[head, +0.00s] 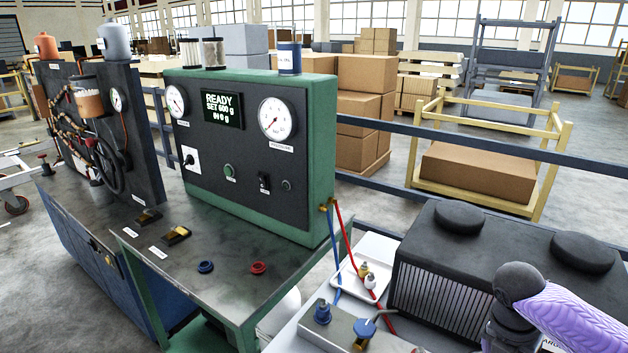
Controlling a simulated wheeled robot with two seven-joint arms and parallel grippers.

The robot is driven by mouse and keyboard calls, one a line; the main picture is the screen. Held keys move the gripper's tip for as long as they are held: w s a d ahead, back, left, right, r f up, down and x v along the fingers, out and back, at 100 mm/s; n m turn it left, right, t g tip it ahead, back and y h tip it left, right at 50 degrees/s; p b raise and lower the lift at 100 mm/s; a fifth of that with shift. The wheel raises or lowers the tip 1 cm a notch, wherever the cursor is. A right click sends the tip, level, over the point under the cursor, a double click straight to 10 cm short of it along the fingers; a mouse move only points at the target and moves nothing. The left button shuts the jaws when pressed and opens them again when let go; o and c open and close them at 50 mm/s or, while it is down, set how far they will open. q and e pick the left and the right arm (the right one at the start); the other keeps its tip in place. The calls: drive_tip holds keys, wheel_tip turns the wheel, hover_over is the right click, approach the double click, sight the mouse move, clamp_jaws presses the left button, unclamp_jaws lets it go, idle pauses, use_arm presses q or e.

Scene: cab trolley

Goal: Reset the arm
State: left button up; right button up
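Part of my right arm, with a purple ribbed cover (578,318) and a dark rounded joint (519,284), shows at the lower right. It appears in front of a black ribbed unit (440,296) with two round black caps; I cannot tell whether they touch. The arm bends down and leaves the picture at the bottom, so its gripper is hidden from this view. My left arm and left gripper do not show.
A green console (325,150) with gauges and a display reading "READY" stands on a metal bench (190,285). Red and blue hoses run from it to the right. A small white tray (352,284) and a grey block with blue fittings (340,327) lie left of the black unit. A blue rail (450,141) runs behind.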

drive_tip(key=s+d+f+m+t+h, duration=0.1)
drive_tip(key=s+d+f+m+h, duration=0.1)
drive_tip(key=s+d+f+m, duration=0.5)
drive_tip(key=s+d+f+m+t+h, duration=0.1)
drive_tip(key=d+f+m, duration=0.35)
drive_tip(key=d, duration=0.55)
drive_tip(key=s+d+f+m+h, duration=0.15)
drive_tip(key=s+d+m, duration=0.35)
drive_tip(key=s, duration=0.6)
drive_tip(key=s+d+f+m+h, duration=0.1)
drive_tip(key=s+d+f+m, duration=0.15)
drive_tip(key=s+d, duration=0.65)
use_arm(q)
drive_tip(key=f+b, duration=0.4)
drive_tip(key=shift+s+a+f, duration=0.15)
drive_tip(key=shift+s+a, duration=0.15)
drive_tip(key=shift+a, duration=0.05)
use_arm(e)
drive_tip(key=s+a+f+m+y, duration=0.1)
drive_tip(key=a+f, duration=0.6)
drive_tip(key=a, duration=0.8)
drive_tip(key=s+a+f+m+y, duration=0.1)
drive_tip(key=s+a+f+y, duration=0.3)
drive_tip(key=a+f, duration=0.4)
drive_tip(key=s+a+f+m+y, duration=0.1)
drive_tip(key=s+a+f+y, duration=0.2)
drive_tip(key=a+f, duration=0.5)
drive_tip(key=a, duration=1.3)
drive_tip(key=shift+a+m+g, duration=0.4)
